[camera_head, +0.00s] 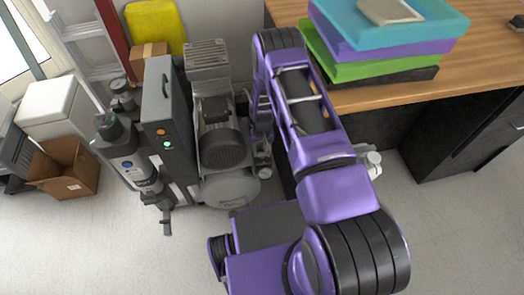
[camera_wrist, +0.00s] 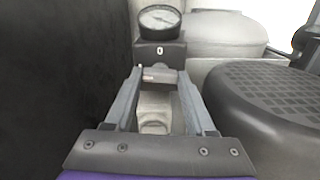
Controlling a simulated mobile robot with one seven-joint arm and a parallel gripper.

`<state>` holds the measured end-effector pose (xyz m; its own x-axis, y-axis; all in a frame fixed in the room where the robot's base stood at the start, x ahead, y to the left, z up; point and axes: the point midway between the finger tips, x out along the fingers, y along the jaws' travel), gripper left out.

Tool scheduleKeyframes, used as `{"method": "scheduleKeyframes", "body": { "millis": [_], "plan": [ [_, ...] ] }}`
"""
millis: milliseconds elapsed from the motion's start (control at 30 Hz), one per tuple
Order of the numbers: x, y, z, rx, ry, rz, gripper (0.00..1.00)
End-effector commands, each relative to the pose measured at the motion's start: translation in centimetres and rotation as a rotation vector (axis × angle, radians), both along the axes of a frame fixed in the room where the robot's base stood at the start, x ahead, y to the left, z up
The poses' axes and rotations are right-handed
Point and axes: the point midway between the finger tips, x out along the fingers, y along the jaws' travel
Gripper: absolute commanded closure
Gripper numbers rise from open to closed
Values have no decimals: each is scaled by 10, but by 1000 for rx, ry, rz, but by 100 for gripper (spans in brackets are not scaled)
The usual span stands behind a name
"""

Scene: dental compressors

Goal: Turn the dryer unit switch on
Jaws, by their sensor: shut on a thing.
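In the wrist view, my gripper (camera_wrist: 160,78) has its two grey fingers around a small dark switch block (camera_wrist: 160,75) with a pale reddish mark. The block sits just below a dark box (camera_wrist: 160,52) marked with a white 0. A round white-faced gauge (camera_wrist: 159,20) stands on top of that box. The fingers look closed on the block's sides; its exact switch position cannot be read. In the head view, my purple arm hides my gripper and this switch. A grey compressor (camera_head: 222,150) stands just left of the arm.
A dark wall (camera_wrist: 60,70) is close on the left in the wrist view, and a dark ribbed cover (camera_wrist: 265,110) on the right. The head view shows a grey cabinet (camera_head: 165,115) with lit lamps, a desk (camera_head: 470,60) with stacked trays (camera_head: 385,35), and a cardboard box (camera_head: 65,168).

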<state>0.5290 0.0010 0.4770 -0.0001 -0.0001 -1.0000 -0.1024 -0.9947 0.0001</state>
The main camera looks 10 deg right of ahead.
Motion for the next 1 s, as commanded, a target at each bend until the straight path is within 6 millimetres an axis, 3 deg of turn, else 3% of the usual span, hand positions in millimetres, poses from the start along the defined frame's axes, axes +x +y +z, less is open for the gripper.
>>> {"method": "scheduleKeyframes", "body": {
  "millis": [300,800,833,1000],
  "plan": [
    [1,-1,0,0,-1,102,100],
    [1,-1,0,-1,-2,120,100],
    [1,-1,0,-1,-2,120,42],
    [1,0,0,0,-1,119,15]
  ]
}}
